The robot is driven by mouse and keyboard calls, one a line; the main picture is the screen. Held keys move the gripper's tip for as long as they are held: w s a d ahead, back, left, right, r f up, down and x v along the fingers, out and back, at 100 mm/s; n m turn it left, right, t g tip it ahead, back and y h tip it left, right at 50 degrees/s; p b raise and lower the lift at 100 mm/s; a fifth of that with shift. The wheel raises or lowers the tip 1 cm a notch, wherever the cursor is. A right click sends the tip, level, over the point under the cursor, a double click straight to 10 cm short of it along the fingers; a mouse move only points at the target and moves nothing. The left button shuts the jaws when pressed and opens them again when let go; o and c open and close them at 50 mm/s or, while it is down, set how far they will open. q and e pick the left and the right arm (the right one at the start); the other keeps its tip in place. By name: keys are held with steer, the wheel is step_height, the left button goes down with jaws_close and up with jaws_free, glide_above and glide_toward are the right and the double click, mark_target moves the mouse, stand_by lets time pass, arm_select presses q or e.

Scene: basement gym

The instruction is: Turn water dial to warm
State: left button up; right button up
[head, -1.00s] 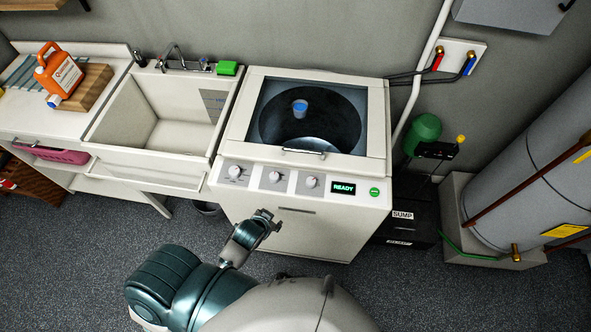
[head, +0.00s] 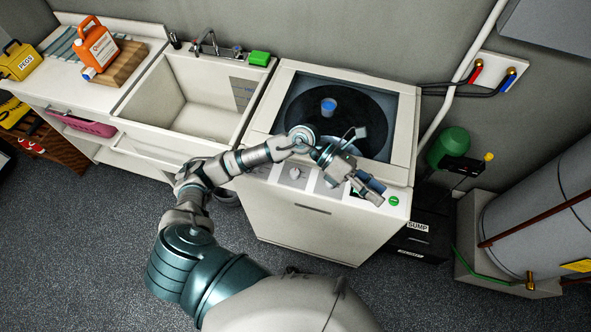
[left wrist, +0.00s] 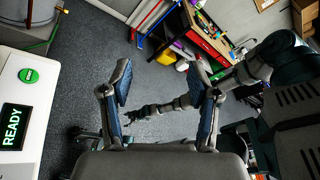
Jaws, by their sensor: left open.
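The white washing machine (head: 300,222) stands in the middle of the head view, with a row of dials along its front panel. One dial (head: 295,173) shows; my left arm covers the dials beside it, and no dial labels are readable. Which one is the water dial, I cannot tell. My left gripper (head: 371,188) is open and empty over the panel's right part, near the display. In the left wrist view its fingers (left wrist: 162,105) are spread, with floor beyond. The READY display (left wrist: 12,127) and green button (left wrist: 29,75) are at left there. My right arm shows there, its gripper small and unclear.
A black sump box (head: 420,230) and grey tank (head: 545,215) stand to the right.

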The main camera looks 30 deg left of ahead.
arm_select(q)
steer(key=w+a+f+m+y, duration=0.1)
steer(key=a+f+m+y, duration=0.1)
steer(key=a+f+y, duration=0.25)
steer(key=t+y+p, duration=0.1)
steer(key=t+y, duration=0.1)
steer(key=y, duration=0.9)
glide_above(295, 172)
step_height(295, 172, down, 8)
steer(key=shift+n, duration=0.3)
step_height(295, 172, down, 10)
steer(key=shift+r+p, duration=0.2)
steer(key=shift+p, duration=0.35)
steer(key=shift+f, duration=0.45)
arm_select(e)
steer(key=shift+a+r, duration=0.7)
steer(key=shift+r, duration=0.35)
steer(key=shift+d, duration=0.1)
